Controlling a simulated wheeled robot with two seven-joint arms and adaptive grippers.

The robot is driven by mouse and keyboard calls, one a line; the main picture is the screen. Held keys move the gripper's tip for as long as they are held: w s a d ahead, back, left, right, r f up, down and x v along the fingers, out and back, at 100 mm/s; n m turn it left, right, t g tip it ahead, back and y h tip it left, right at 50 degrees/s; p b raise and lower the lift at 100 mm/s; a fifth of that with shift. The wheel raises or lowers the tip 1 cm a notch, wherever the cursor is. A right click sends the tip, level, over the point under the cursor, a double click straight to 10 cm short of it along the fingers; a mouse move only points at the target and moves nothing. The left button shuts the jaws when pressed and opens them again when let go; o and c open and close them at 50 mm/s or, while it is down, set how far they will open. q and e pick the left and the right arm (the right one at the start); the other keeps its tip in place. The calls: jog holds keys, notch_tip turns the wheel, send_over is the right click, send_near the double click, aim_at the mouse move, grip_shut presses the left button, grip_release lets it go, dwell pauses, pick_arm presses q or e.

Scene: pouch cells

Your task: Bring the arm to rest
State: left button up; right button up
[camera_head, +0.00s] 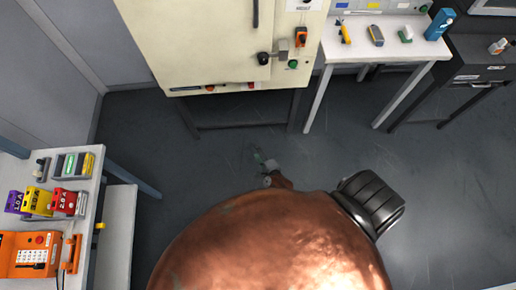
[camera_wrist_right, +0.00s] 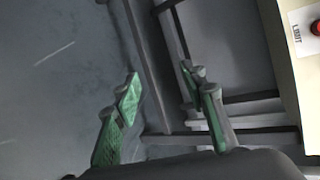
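My right arm (camera_head: 275,245) is a large copper-coloured shape filling the lower middle of the head view. My right gripper (camera_head: 264,162) shows small just beyond it, over the dark floor and partly hidden by the arm. In the right wrist view, the green-padded fingers of the right gripper (camera_wrist_right: 162,105) are spread apart. Nothing is between them, only floor and the frame of a stand behind. My left gripper is in neither view.
A cream cabinet (camera_head: 215,45) on a dark stand is ahead. A white table (camera_head: 335,50) with small tools and a blue box (camera_head: 439,23) is at upper right. A left bench (camera_head: 92,190) holds coloured blocks and an orange device (camera_head: 27,254). Open floor (camera_head: 440,190) lies at right.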

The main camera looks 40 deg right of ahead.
dwell(0.6)
jog(key=s+f+n+g+y+p, duration=0.1)
jog(key=s+f+n+g, duration=0.35)
jog(key=s, duration=0.65)
jog(key=s+f+n+g+y+p, duration=0.1)
jog(key=s+f+n+p, duration=0.1)
jog(key=s+f+n, duration=0.7)
jog(key=s+f+n+g+p, duration=0.1)
jog(key=s+f+n+g, duration=0.25)
jog(key=s, duration=0.95)
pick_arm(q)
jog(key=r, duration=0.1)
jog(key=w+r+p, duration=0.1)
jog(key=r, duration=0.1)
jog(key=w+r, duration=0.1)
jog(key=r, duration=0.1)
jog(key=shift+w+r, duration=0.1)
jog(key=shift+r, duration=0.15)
pick_arm(e)
jog(key=s+d+n+g, duration=0.1)
jog(key=s+n+g, duration=0.2)
jog(key=s+n, duration=0.4)
jog(key=s, duration=0.9)
jog(key=shift+s+d+f, duration=0.3)
jog(key=shift+d, duration=0.1)
